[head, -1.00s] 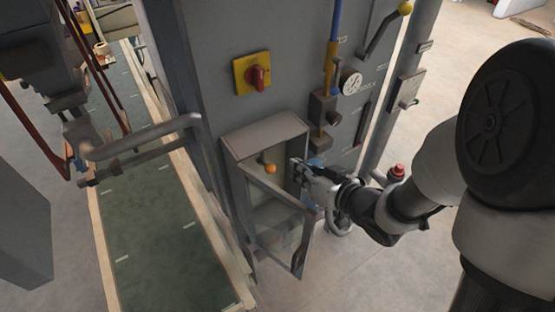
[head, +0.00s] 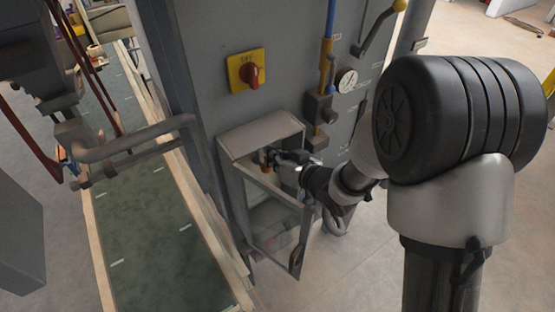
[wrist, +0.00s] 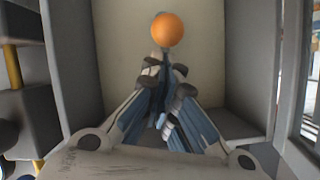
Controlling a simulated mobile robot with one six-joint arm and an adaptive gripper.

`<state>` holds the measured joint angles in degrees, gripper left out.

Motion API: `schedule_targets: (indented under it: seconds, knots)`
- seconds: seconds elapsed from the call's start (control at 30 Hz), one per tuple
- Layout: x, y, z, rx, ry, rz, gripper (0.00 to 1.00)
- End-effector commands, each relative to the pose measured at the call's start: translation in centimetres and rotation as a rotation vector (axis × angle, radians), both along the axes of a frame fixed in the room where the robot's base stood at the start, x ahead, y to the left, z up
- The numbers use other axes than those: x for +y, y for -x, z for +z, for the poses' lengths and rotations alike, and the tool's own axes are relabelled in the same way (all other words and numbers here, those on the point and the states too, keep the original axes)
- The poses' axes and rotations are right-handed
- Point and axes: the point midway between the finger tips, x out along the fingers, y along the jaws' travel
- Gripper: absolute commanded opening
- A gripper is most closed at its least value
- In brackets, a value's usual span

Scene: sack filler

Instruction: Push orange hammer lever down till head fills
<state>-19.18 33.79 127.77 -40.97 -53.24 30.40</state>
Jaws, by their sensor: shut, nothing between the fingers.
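The orange ball-shaped knob of the lever (wrist: 168,30) shows at the top middle of the wrist view, inside a grey box. In the head view the lever's orange (head: 265,168) is mostly hidden by my gripper (head: 272,157). My gripper also shows in the wrist view (wrist: 166,62), shut and empty, with its fingertips just below the knob in the picture. I cannot tell whether the tips touch the lever. The grey box (head: 262,137) is on the front of the grey cabinet, and its windowed door (head: 297,245) hangs open.
A red rotary switch on a yellow plate (head: 248,71) sits above the box. A gauge (head: 346,80) and a blue and yellow pipe (head: 327,55) are to the right. A green conveyor belt (head: 150,240) runs along the left. Box walls flank my gripper closely.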

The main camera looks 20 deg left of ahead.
Motion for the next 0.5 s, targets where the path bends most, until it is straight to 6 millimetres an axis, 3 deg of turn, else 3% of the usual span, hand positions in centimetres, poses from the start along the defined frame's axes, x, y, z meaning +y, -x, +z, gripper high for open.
schedule_targets:
  seconds: [0.5]
  knots:
    - [-0.03, 0.01, -0.45, -0.016, -0.019, 0.000, 0.00]
